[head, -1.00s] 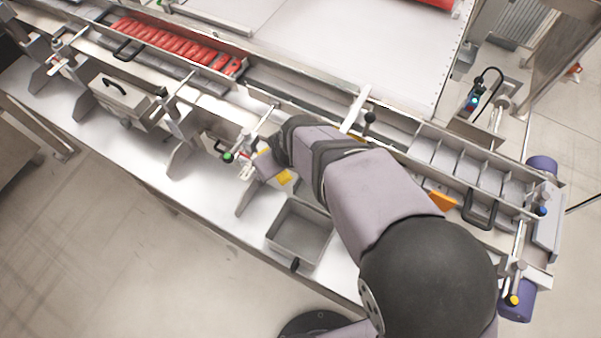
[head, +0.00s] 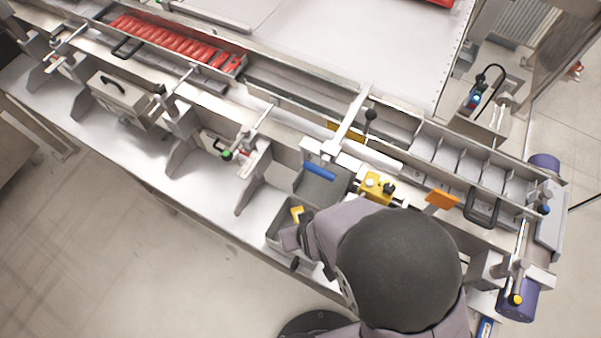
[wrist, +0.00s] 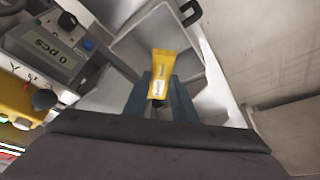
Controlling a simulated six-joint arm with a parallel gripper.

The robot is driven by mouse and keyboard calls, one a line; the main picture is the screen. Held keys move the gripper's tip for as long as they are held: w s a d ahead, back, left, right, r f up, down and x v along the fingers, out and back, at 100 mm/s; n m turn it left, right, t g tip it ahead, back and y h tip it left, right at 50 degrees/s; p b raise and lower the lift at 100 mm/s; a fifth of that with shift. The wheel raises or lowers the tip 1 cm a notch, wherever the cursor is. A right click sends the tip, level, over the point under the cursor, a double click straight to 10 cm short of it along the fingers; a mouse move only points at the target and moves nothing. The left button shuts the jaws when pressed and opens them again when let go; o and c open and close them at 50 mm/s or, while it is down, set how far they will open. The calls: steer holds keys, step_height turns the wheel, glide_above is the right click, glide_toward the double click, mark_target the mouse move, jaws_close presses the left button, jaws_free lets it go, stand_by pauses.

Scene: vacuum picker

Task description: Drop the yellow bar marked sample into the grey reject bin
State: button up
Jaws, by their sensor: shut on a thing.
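The yellow bar (wrist: 164,66), with a pale printed label, is between the jaws of my gripper (wrist: 161,86) in the wrist view. The gripper is shut on it, and one end sticks out past the fingertips. In the head view the yellow bar (head: 296,213) shows beside my wrist, over the grey reject bin (head: 270,238). My arm hides much of the bin there. In the wrist view the open bin (wrist: 150,38) lies beyond the bar, which appears over its inside. I cannot tell the height above the bin floor, or read the label.
Floor lies past the bench edge.

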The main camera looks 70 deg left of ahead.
steer(key=shift+d+f, duration=0.15)
steer(key=shift+f, duration=0.1)
step_height(320, 180, down, 6)
steer(key=b, duration=0.5)
steer(key=shift+r, duration=0.1)
steer(key=o, duration=1.1)
steer(key=shift+r, duration=0.15)
steer(key=v, duration=0.6)
steer(key=shift+d+r, duration=0.25)
steer(key=shift+r, duration=0.25)
